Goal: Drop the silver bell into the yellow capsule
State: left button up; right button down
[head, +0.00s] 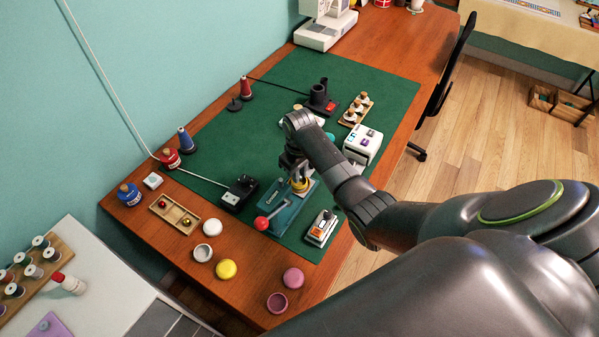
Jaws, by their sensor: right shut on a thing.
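My right gripper (296,170) is shut just above the yellow capsule half (300,185), which sits in the teal press (288,209) with the red ball lever. The thing in its fingers is mostly hidden; I take it for the silver bell, as no silver bell shows elsewhere. I cannot tell whether the fingers touch the capsule rim. The other yellow capsule half (226,270) lies on the wooden table at the front. My left gripper is not in view.
A wooden tray (165,219) holds a red ball and a gold ball. White (202,252) and pink (293,278) capsule halves lie at the front. A black box (239,193) and a small white-orange device (321,228) flank the press. The green mat (225,140) has free room at left.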

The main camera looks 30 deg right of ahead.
jog(key=shift+r, duration=0.1)
dwell(0.3)
jog(key=shift+p, duration=0.5)
jog(key=c, duration=1.3)
grip_release()
jog(key=shift+o, duration=0.2)
notch_tip(320, 180, up, 17)
jog(key=p, duration=0.4)
jog(key=shift+r+p, duration=0.15)
jog(key=shift+p, duration=0.15)
